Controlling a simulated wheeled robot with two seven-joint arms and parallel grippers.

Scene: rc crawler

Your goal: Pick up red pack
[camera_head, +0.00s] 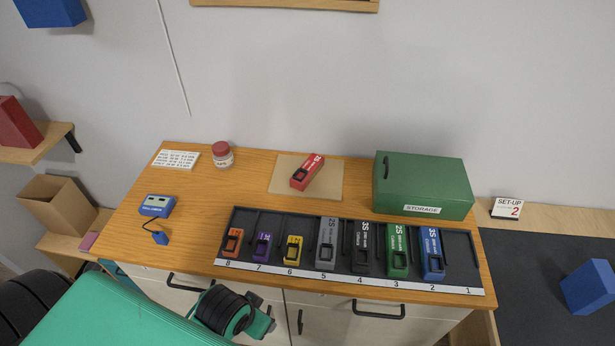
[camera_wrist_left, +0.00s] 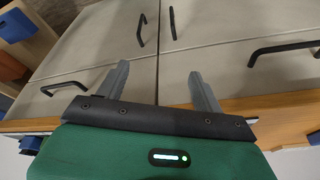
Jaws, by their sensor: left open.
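The red pack (camera_head: 307,172) lies tilted on a tan square mat (camera_head: 330,185) at the back middle of the wooden cabinet top, left of the green storage box. My left gripper (camera_wrist_left: 158,74) is open and empty in the left wrist view, with its two grey fingers spread in front of the pale cabinet doors. In the head view my left arm comes in at the bottom left, in front of the cabinet and well away from the red pack. The left fingers are not clear there. My right gripper is not in view.
A black numbered tray (camera_head: 455,288) with several coloured packs runs along the front edge. The green storage box (camera_head: 425,180) stands at the back right. A red-lidded jar (camera_head: 222,155) and a blue charger (camera_head: 157,206) are to the left. Black door handles (camera_head: 379,310) stick out below.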

